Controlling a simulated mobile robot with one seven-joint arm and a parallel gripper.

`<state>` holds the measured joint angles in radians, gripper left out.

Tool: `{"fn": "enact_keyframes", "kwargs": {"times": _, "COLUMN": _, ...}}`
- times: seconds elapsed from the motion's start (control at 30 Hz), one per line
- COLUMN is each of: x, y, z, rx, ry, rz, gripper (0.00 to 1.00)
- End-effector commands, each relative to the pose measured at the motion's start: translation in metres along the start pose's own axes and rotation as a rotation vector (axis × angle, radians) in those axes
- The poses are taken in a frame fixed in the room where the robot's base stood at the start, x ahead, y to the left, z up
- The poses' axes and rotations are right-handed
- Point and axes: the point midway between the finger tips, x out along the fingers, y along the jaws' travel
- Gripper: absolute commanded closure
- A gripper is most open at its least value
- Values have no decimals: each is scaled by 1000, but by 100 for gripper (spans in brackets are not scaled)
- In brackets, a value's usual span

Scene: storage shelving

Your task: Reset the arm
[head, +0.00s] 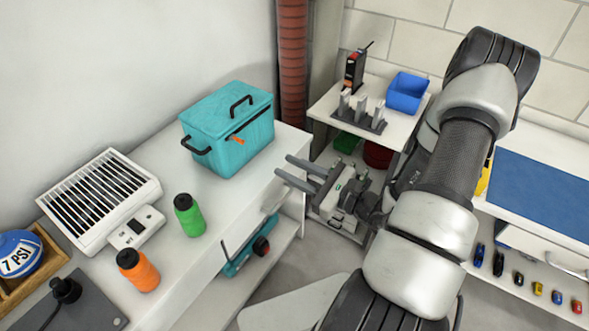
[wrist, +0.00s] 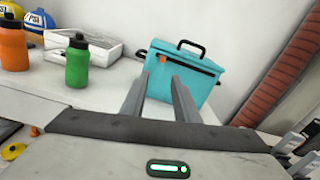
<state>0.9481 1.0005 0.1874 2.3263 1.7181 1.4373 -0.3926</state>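My gripper (head: 292,172) is in the middle of the head view, reaching left from my bent arm. Its two fingers are apart with nothing between them, so it is open and empty. It hangs in the air near the right end of the white counter, to the right of the teal cooler box. In the wrist view the two fingers (wrist: 162,75) point toward the teal cooler (wrist: 187,70), with a gap between them. Whether a fingertip touches anything is not clear, but no contact shows.
The white counter (head: 170,172) holds the cooler (head: 232,135), a white vented device (head: 98,195), a green bottle (head: 189,215) and an orange bottle (head: 137,270). A small table with a blue bin (head: 407,92) stands behind my gripper. A red pipe (head: 292,60) rises at the wall.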

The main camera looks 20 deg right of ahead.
Motion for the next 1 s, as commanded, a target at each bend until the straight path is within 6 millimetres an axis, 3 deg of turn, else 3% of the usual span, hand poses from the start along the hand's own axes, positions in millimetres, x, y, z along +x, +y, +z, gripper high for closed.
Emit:
{"fn": "enact_keyframes", "kwargs": {"times": 0.2, "x": -9, "y": 0, "z": 0, "rx": 0, "ry": -1, "rz": 1, "gripper": 72}}
{"fn": "enact_keyframes", "kwargs": {"times": 0.7, "x": -6, "y": 3, "z": 6, "rx": -16, "ry": -2, "rz": 27, "gripper": 72}}
{"fn": "enact_keyframes", "kwargs": {"times": 0.87, "x": 9, "y": 36, "z": 42, "rx": -139, "ry": -7, "rz": 256, "gripper": 72}}
{"fn": "enact_keyframes", "kwargs": {"times": 1.0, "x": 12, "y": 91, "z": 85, "rx": -344, "ry": 15, "rz": 600, "gripper": 72}}
